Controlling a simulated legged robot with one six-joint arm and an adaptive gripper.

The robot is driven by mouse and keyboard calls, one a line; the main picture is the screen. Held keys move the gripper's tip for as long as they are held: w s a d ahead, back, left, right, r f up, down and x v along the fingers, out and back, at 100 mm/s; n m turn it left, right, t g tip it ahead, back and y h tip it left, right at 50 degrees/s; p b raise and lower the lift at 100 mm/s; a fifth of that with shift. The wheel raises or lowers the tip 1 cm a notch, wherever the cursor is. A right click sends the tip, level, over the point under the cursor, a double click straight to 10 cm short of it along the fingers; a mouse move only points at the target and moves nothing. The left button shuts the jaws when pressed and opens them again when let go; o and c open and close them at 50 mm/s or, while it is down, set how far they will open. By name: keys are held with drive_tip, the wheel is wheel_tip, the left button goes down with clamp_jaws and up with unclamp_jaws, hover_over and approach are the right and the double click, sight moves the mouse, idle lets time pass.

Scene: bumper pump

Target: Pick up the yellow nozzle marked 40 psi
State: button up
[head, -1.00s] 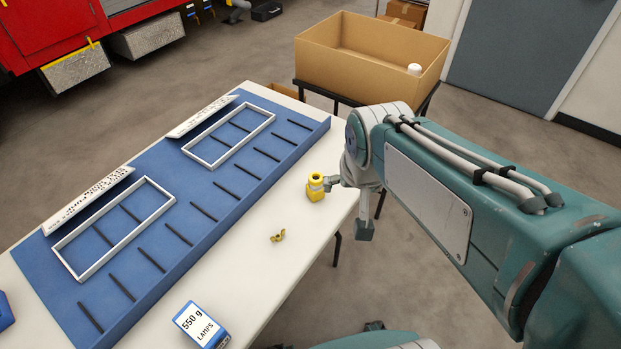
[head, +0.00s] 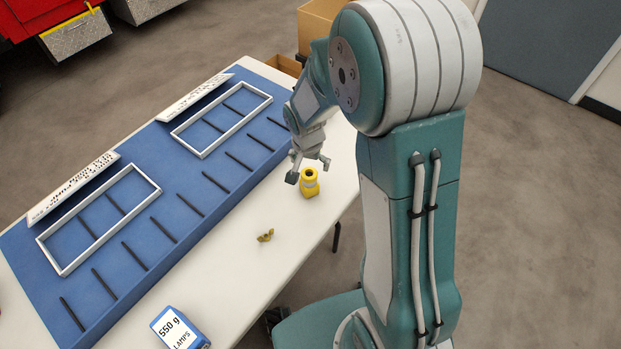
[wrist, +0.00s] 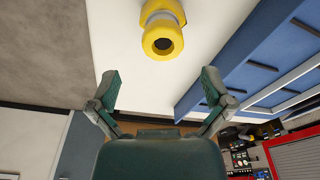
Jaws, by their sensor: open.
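The yellow nozzle (head: 309,182) stands upright on the white table (head: 235,270), near its right edge. It has a pale band around its middle; no marking on it is readable. In the wrist view the nozzle (wrist: 163,35) shows at the top centre, its dark round opening facing the camera. My gripper (head: 309,171) is just behind and above the nozzle in the head view. In the wrist view my gripper (wrist: 157,90) has its two fingers spread wide, with nothing between them. The nozzle lies beyond the fingertips, apart from them.
A small brass wing-shaped piece (head: 265,236) lies on the table in front of the nozzle. A blue lamps box (head: 180,328) stands at the front. A blue board (head: 150,215) with dark slots and white frames fills the left. A cardboard box (head: 315,22) stands behind, partly hidden.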

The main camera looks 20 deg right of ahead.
sight(307, 173)
drive_tip(key=f, duration=0.1)
drive_tip(key=a+f, duration=0.1)
drive_tip(key=f, duration=0.1)
drive_tip(key=shift+w+f, duration=0.2)
drive_tip(key=shift+f, duration=0.05)
drive_tip(key=f, duration=0.2)
drive_tip(key=d+f, duration=0.1)
drive_tip(key=f, duration=0.1)
drive_tip(key=shift+w+d+f, duration=0.1)
drive_tip(key=shift+d+f, duration=0.05)
drive_tip(key=shift+d, duration=0.05)
drive_tip(key=shift+f, duration=0.3)
drive_tip(key=shift+w+a+f, duration=0.1)
drive_tip(key=shift+a+f, duration=0.15)
drive_tip(key=shift+a, duration=0.1)
drive_tip(key=c, duration=0.9)
drive_tip(key=shift+d, duration=0.2)
drive_tip(key=shift+c, duration=0.3)
